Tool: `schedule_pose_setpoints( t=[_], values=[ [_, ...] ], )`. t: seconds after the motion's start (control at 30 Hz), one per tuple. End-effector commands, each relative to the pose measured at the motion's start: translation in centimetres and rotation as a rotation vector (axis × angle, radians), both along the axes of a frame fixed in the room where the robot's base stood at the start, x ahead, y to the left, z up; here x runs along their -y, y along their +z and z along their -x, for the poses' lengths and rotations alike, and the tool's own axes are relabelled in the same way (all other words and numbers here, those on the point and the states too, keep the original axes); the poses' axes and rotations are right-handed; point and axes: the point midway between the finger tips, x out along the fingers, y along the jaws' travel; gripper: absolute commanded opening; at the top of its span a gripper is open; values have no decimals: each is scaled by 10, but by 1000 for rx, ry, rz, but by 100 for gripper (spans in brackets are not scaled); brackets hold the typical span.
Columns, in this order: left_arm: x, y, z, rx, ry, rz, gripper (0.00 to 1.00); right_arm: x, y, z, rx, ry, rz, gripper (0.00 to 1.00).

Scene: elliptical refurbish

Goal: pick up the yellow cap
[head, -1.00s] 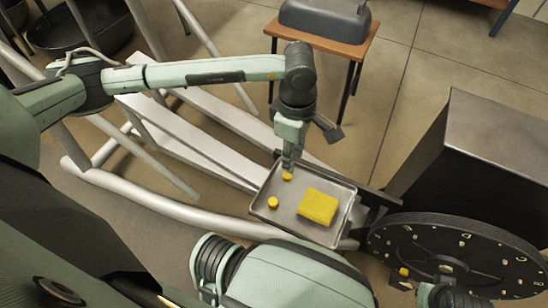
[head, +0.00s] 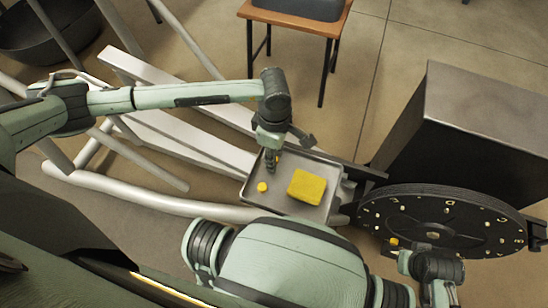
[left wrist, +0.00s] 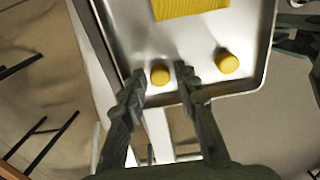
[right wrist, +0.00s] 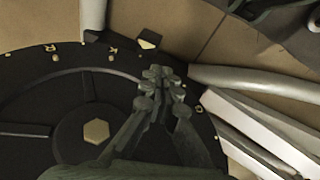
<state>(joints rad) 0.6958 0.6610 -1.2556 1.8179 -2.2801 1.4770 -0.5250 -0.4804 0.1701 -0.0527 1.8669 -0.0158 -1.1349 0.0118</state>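Two small round yellow caps lie on a grey metal tray (head: 318,212). The near cap (head: 262,187) is in plain view from the head. The far cap (head: 277,157) is partly hidden behind my left gripper (head: 271,168). In the left wrist view, one yellow cap (left wrist: 160,75) sits between the open fingertips of my left gripper (left wrist: 159,75), with gaps beside it. The other cap (left wrist: 228,63) is outside the right-hand finger. My right gripper (right wrist: 164,75) is shut over the black dial; its fingertips meet and hold nothing that I can see.
A yellow block (head: 307,187) lies on the tray beside the caps. A black dial wheel (head: 440,215) and a dark metal box (head: 490,125) stand to the right. A small yellow piece (right wrist: 148,40) is at the dial's edge. White beams (head: 170,140) run behind the tray.

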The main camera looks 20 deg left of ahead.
Motion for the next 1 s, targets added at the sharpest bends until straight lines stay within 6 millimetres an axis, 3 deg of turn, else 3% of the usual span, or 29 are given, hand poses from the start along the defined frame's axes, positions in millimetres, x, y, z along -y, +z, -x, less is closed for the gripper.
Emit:
schedule_pose_setpoints(
  t=[0.07, 0.23, 0.67, 0.83, 0.97, 1.0],
  values=[
    [0, 0, 0, 0, 0, 0, 30, 0, 0, 0, 1, 0, 0, 0],
    [0, 0, 0, 0, 0, 0, 12, 0, 0, 0, 1, 0, 0, 0],
    [0, 4, 0, 0, 0, 0, 12, 0, 1, -3, 5, -1, 0, 0],
    [0, 20, -1, 3, -2, 1, 12, 0, 3, -4, 7, -1, 2, 0],
    [0, 44, -1, 5, -2, 0, 12, 0, 5, -6, 12, -1, 3, 0],
    [-8, 47, 9, 0, -1, -2, 12, 0, 7, -7, 14, -1, 4, 0]
  ],
)
